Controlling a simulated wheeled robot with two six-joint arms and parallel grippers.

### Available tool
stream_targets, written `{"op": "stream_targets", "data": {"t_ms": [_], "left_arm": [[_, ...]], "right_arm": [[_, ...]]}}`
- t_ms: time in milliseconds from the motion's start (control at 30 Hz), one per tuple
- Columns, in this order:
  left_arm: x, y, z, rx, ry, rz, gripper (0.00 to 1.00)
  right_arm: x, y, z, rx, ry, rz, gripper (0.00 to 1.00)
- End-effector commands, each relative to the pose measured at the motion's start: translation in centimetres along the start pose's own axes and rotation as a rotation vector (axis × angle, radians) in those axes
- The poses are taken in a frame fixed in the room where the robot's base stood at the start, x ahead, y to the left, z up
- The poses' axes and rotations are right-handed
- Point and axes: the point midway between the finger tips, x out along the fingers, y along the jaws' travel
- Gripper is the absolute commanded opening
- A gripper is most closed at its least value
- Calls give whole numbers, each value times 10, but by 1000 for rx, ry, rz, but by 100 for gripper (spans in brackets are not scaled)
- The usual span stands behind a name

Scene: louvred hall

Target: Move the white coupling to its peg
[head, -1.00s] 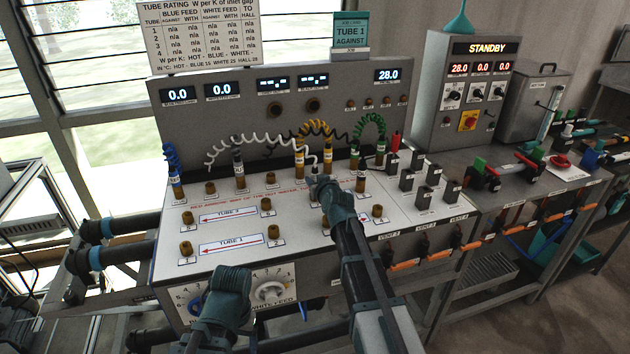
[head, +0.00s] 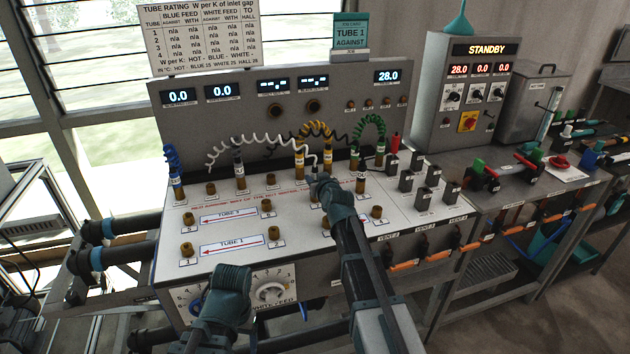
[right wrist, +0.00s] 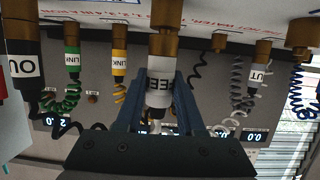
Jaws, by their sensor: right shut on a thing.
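The white coupling with a FEED label (right wrist: 158,92) is between the fingers of my right gripper (right wrist: 161,105) in the right wrist view. It lines up with a thick brass piece (right wrist: 163,45) at the panel; I cannot tell how firmly they are joined.
Bare brass pegs stand on the white panel (head: 225,225), among them a front-left one (head: 186,249), a front-middle one (head: 274,233) and a right one (head: 377,212). Blue (head: 177,185), yellow (head: 299,160) and green (head: 380,150) corded couplings stand nearby. Dark switch blocks stand to the right.

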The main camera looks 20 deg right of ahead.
Motion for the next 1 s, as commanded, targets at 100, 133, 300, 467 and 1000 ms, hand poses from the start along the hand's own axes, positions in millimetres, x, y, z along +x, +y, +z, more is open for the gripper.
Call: {"op": "stream_targets", "data": {"t_ms": [100,133,300,467,1000], "left_arm": [[-15,-1,1,0,0,0,77],[-18,-2,1,0,0,0,77],[-39,-4,2,0,0,0,77],[-57,-5,3,0,0,0,77],[-64,-6,4,0,0,0,77]], "right_arm": [[-4,0,-14,0,0,0,0],[-6,0,-18,0,0,0,0],[-12,0,-37,0,0,0,0],[-17,0,-54,0,0,0,0],[-22,0,-61,0,0,-2,0]]}}
